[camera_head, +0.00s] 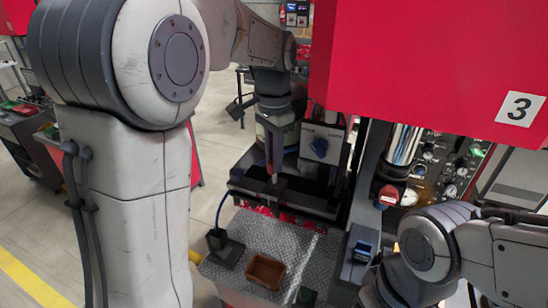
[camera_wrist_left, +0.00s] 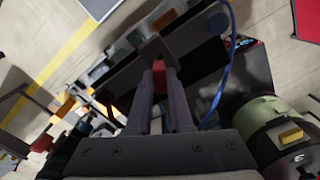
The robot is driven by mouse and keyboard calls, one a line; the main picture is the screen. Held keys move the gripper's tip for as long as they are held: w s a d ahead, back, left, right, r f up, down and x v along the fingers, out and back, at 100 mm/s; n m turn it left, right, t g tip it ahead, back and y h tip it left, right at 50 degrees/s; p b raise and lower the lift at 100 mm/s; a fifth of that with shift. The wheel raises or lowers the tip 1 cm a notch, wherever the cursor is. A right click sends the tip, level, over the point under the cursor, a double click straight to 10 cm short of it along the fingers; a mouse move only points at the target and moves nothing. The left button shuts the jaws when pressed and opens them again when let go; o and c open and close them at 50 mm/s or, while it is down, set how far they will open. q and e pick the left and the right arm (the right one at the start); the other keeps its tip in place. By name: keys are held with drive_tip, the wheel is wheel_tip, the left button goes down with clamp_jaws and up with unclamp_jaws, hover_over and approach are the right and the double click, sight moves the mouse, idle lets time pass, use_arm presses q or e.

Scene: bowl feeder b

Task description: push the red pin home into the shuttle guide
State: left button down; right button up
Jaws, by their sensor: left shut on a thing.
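My left gripper (camera_head: 273,172) points down over the dark trough of the machine in the head view. In the left wrist view its two fingers (camera_wrist_left: 162,92) are shut on the red pin (camera_wrist_left: 159,76), which sits between the fingertips. The pin's far end meets a dark block, and I cannot tell how deep it sits. The shuttle guide cannot be made out clearly; the dark trough (camera_head: 318,207) lies around and below the fingertips. My right arm (camera_head: 430,245) shows at the lower right, but its gripper is out of view.
A blue knob (camera_head: 319,147) on a pale plate stands just right of the gripper. A blue cable (camera_head: 221,210) hangs at the left. A brown tray (camera_head: 265,271) rests on the tread-plate deck (camera_head: 250,235). A red housing (camera_head: 430,65) overhangs above.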

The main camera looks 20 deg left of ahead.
use_arm(q)
drive_tip(key=shift+f, duration=2)
idle(6.0)
